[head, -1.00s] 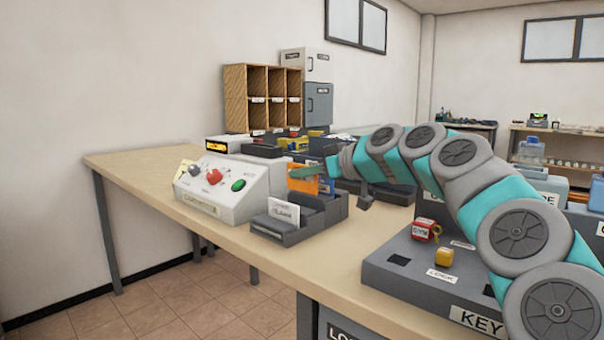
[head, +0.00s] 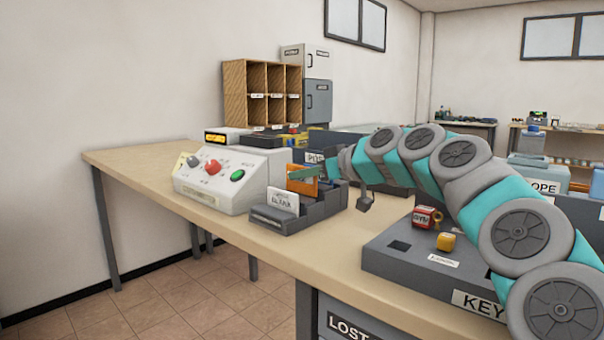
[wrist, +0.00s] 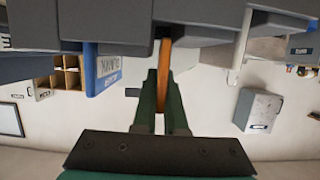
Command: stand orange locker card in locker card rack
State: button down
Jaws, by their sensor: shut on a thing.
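The orange locker card (head: 302,183) is upright at the dark grey locker card rack (head: 313,210), above or in its rear part; I cannot tell if its lower edge is seated. My gripper (head: 305,173) is shut on the card's upper part. In the wrist view the card (wrist: 163,62) shows edge-on between the green fingers of my gripper (wrist: 164,85), reaching toward grey rack walls (wrist: 193,35). A white card (head: 283,201) with a printed name stands in the rack's front slot.
A white control box (head: 220,185) with red and green buttons stands close left of the rack. A grey key board (head: 400,262) with a red tag (head: 424,216) and a yellow block (head: 446,242) lies at right. Table (head: 270,243) in front is bare.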

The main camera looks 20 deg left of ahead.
aim_at(302, 194)
jog(key=shift+f+b, duration=1)
jog(key=shift+f, duration=0.3)
jog(key=c, duration=0.9)
grip_release()
jog(key=shift+f, duration=0.25)
jog(key=shift+w+d+r+p, duration=0.15)
jog(key=shift+r+p, duration=0.35)
jog(key=shift+r, duration=0.5)
jog(key=shift+w+d+r+p, duration=0.1)
jog(key=shift+r+p, duration=0.35)
jog(key=shift+r, duration=0.55)
jog(key=shift+s+a+r+p, duration=0.1)
jog(key=shift+r+p, duration=0.4)
jog(key=shift+r, duration=0.5)
jog(key=shift+s+a+r+p, duration=0.1)
jog(key=shift+r+p, duration=0.4)
jog(key=shift+r, duration=0.5)
